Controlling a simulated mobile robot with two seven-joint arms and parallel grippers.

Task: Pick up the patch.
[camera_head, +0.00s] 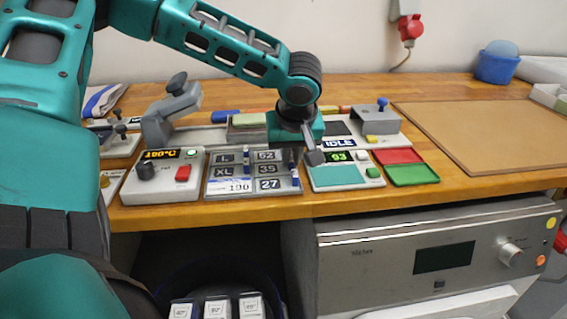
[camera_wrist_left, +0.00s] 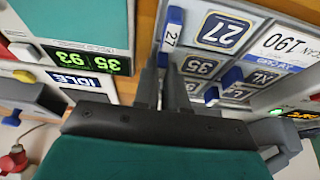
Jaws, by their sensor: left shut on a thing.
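My left gripper (camera_head: 296,157) points down over the right edge of the grey size tray (camera_head: 243,195). It is shut on a thin thing I take to be the patch; the fingers mostly hide it. In the left wrist view my two fingertips (camera_wrist_left: 162,72) are close together. My right gripper is not in view.
The press unit (camera_head: 163,180) with a red switch stands left of the tray. The IDLE unit (camera_head: 336,178) stands close on the right. Red and green trays (camera_head: 412,175) lie further right. A bare brown board (camera_head: 490,130) covers the bench's right part.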

